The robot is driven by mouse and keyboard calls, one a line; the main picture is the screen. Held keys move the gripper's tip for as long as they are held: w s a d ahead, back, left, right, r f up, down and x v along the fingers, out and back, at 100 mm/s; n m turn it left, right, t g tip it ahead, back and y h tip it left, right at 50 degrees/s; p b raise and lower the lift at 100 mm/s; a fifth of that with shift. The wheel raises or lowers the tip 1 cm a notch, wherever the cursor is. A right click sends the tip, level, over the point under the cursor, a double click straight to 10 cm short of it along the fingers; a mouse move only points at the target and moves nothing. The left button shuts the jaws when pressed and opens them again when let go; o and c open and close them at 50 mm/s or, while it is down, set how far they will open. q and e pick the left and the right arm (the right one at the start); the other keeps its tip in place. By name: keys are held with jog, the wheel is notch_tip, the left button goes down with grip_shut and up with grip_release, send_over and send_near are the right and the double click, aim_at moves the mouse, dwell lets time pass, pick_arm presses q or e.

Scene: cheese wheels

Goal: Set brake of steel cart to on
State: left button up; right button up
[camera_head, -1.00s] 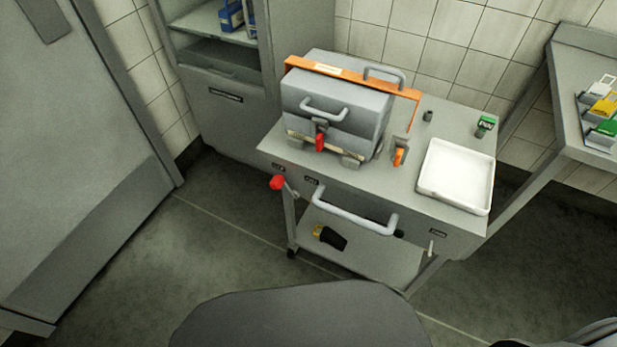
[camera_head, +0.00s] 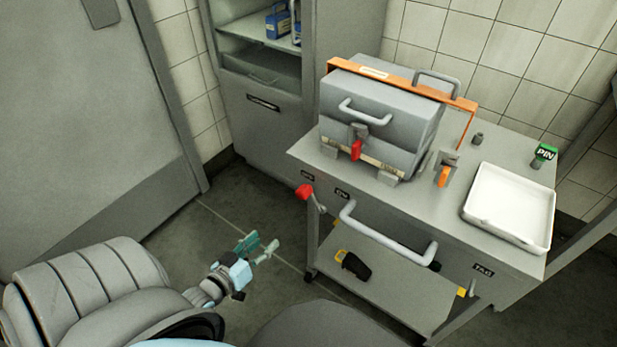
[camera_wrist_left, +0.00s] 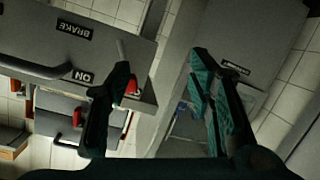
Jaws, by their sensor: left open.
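The steel cart (camera_head: 345,230) stands right of centre in the head view. A brake lever with a red knob (camera_head: 303,191) is at its front left corner, tilted up and left. The knob is beside the left of two dark labels, away from the ON label (camera_head: 342,193). In the left wrist view, which is upside down, the BRAKE label (camera_wrist_left: 74,31), the ON label (camera_wrist_left: 82,76) and the red knob (camera_wrist_left: 132,87) show, the knob partly behind a finger. My left gripper (camera_head: 262,247) is open and empty, left of and apart from the knob. My right gripper is out of view.
A grey push handle (camera_head: 385,235) sticks out from the cart front, right of the lever. A grey box with a red latch (camera_head: 356,150) and a white tray (camera_head: 508,208) stand on top. A cabinet (camera_head: 265,115) stands behind. Floor between door and cart is clear.

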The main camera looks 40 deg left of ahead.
aim_at(297, 194)
pick_arm(q)
jog(key=w+d+r+n+t+h+b, duration=0.1)
jog(key=w+r+t, duration=0.2)
jog(key=r, duration=0.4)
jog(key=w+b, duration=0.2)
jog(key=w, duration=0.6)
jog(key=shift+w+a, duration=0.1)
jog(key=shift+w, duration=0.25)
jog(key=w+b, duration=0.2)
jog(key=w, duration=0.2)
jog(key=shift+w+b, duration=0.25)
jog(key=shift+b, duration=0.05)
jog(key=shift+w+r, duration=0.1)
jog(key=shift+w, duration=0.15)
jog(key=shift+w+r, duration=0.1)
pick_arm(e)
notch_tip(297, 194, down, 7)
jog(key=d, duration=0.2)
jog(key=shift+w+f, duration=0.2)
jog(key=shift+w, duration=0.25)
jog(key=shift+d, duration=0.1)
pick_arm(q)
grip_shut()
